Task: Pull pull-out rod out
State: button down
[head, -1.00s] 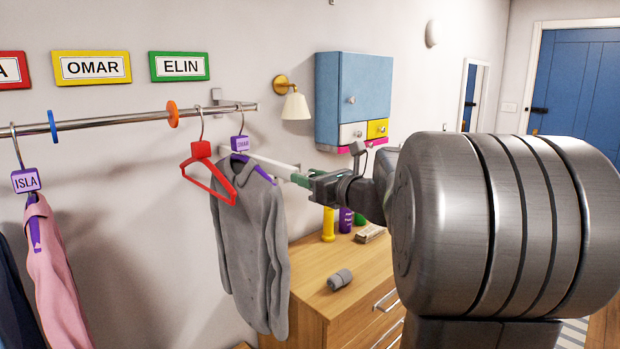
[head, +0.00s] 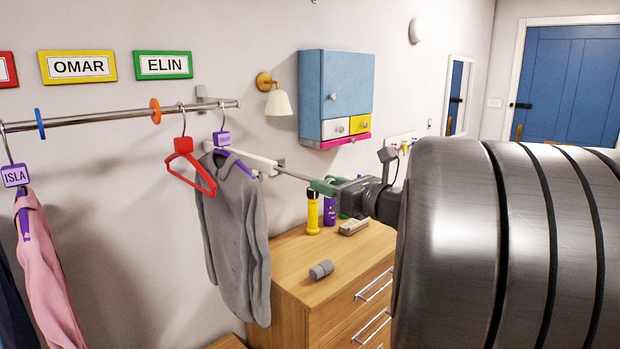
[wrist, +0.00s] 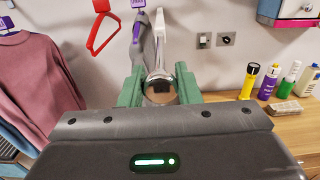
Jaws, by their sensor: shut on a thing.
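The pull-out rod (head: 294,175) shows as a thin metal length between its white sleeve (head: 256,158) and my gripper (head: 322,186). In the wrist view, the green fingers of my gripper (wrist: 160,88) are shut on the rod's round shiny end (wrist: 160,91). The white sleeve (wrist: 161,30) runs away toward the wall behind it. My fingers hide the sides of the rod end.
A grey garment (head: 238,235) hangs beside the sleeve, with a red hanger (head: 182,147) left of it. A wooden dresser (head: 290,262) below carries bottles and a grey roll (head: 321,269). A blue cabinet (head: 335,90) is on the wall above.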

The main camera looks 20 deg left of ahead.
jog(key=p+v, duration=0.1)
jog(key=v, duration=1)
jog(key=shift+d, duration=0.15)
jog(key=shift+s, duration=0.1)
jog(key=c, duration=1.1)
grip_release()
jog(key=shift+d, duration=0.1)
jog(key=b+v, duration=0.1)
jog(key=v, duration=1.2)
jog(key=shift+s+d, duration=0.2)
jog(key=shift+d, duration=0.1)
jog(key=p+x, duration=0.1)
jog(key=x, duration=1.3)
jog(key=shift+d, duration=0.15)
